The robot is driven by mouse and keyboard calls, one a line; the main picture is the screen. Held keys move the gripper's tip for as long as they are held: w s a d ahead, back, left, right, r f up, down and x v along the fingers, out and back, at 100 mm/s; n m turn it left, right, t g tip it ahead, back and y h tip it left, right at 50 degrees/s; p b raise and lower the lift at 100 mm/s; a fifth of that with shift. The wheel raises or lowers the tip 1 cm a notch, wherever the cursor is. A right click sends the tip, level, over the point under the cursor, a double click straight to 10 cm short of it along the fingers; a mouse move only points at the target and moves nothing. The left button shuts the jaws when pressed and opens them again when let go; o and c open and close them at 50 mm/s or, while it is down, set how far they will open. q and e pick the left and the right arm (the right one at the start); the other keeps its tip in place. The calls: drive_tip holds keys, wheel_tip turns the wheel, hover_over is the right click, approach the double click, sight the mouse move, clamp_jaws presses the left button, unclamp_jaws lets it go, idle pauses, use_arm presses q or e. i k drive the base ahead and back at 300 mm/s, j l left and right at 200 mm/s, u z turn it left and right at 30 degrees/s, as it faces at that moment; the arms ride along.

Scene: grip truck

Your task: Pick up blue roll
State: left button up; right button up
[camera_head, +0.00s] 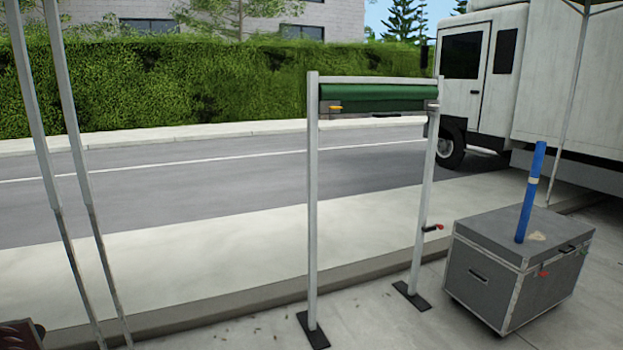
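A blue roll (527,202) stands upright, tilted slightly, on top of a grey case (490,230) at the right. It is a long thin tube with a pale band around its upper part. Neither of my grippers shows in the head view, and nothing is seen touching the roll.
A metal frame (312,200) holding a green roll (380,97) stands left of the case on two dark feet. Thin poles (75,160) rise at the left. A white truck (500,70) is parked behind on the road.

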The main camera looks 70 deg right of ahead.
sight(539, 153)
drive_tip(key=l+z, duration=0.3)
drive_tip(key=z, duration=0.15)
drive_tip(key=l+z, duration=0.7)
drive_tip(key=z, duration=0.2)
drive_tip(key=l+z, duration=0.3)
drive_tip(key=z, duration=0.2)
drive_tip(key=i+l+z, duration=0.2)
drive_tip(key=z, duration=0.25)
drive_tip(key=i+l+z, duration=0.15)
drive_tip(key=z, duration=0.3)
drive_tip(key=i+l+z, duration=0.2)
drive_tip(key=z, duration=0.25)
drive_tip(key=i+z, duration=0.25)
drive_tip(key=z, duration=0.2)
